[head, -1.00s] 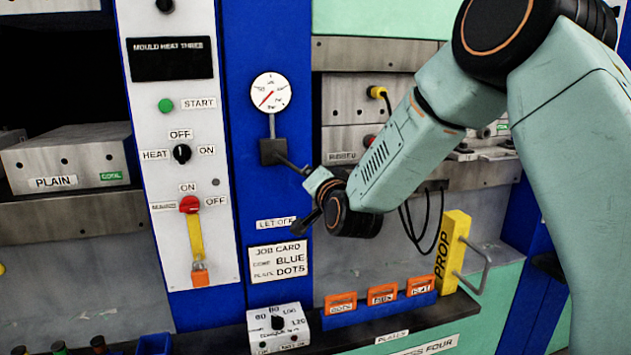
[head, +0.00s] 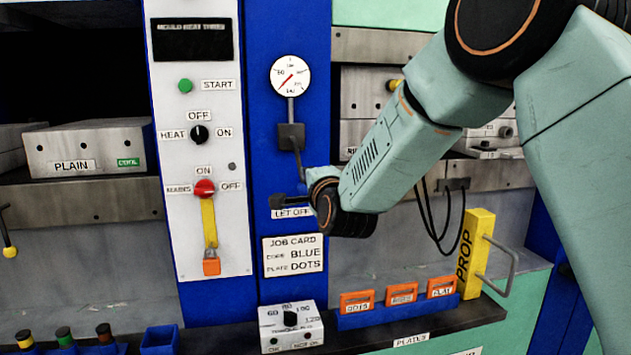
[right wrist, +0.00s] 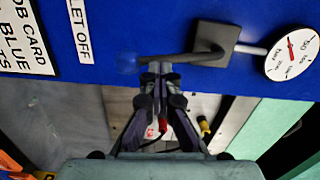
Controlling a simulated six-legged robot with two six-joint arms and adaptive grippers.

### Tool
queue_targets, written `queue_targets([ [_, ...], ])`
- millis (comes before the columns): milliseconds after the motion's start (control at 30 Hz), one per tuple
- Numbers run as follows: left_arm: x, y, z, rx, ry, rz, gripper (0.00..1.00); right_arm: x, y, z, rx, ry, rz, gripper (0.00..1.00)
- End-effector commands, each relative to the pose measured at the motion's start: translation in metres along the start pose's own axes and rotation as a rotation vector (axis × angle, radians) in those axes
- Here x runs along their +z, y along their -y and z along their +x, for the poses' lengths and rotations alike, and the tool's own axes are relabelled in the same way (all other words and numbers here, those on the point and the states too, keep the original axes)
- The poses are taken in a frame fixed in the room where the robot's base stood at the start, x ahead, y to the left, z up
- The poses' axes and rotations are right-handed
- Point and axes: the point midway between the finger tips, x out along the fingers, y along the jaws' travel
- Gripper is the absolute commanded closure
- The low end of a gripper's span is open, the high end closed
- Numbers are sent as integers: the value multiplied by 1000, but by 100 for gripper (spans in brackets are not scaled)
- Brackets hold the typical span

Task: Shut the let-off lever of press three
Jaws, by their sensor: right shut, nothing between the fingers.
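The let-off lever (head: 298,160) is a dark rod on a dark square block (head: 291,136), under a round white gauge (head: 290,76). It hangs down, nearly upright with a slight slant to the right. My left gripper is out of view.
A "LET OFF" label (head: 292,212) and a job card (head: 293,255) are on the blue post below. The white control panel (head: 200,100) with knobs stands left. A yellow prop (head: 476,250) and orange plates (head: 400,294) are lower right.

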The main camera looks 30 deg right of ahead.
Motion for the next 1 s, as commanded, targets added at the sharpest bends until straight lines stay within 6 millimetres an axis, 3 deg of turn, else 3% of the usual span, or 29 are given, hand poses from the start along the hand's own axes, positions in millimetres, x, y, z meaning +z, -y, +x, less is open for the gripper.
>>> queue_targets([
  [1000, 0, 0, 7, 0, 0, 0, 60, 6, 0, 1, -1, 0, -5, 100],
])
